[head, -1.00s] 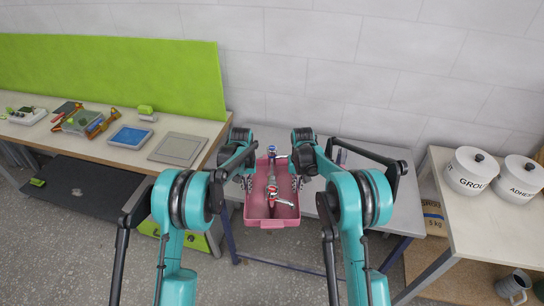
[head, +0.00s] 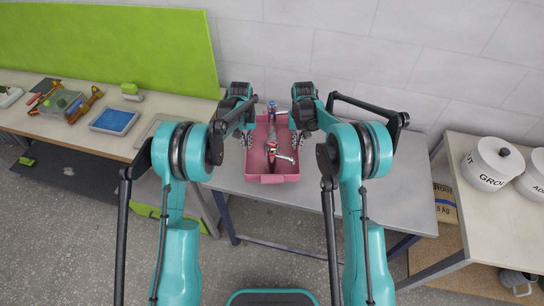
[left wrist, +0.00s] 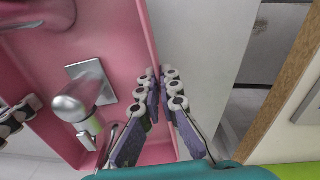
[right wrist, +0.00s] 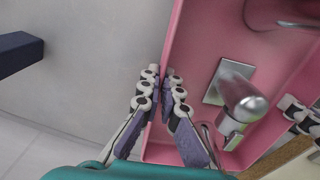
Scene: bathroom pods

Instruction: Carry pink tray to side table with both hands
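The pink tray (head: 265,179) is level over the grey table (head: 330,195) against the wall. I cannot tell whether it rests on the table or hangs just above it. Chrome taps (head: 271,148) lie inside it. My left gripper (head: 247,140) is shut on the tray's left wall; its fingers straddle the thin wall in the left wrist view (left wrist: 158,105). My right gripper (head: 296,140) is shut on the right wall, also seen in the right wrist view (right wrist: 164,105). The tray's underside is hidden.
A wooden workbench (head: 65,135) with a blue tray (head: 114,120) and tools stands left, before a green panel (head: 110,45). A wooden table (head: 500,220) with white lidded pots (head: 490,168) stands right. The grey table is bare to the right of the pink tray.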

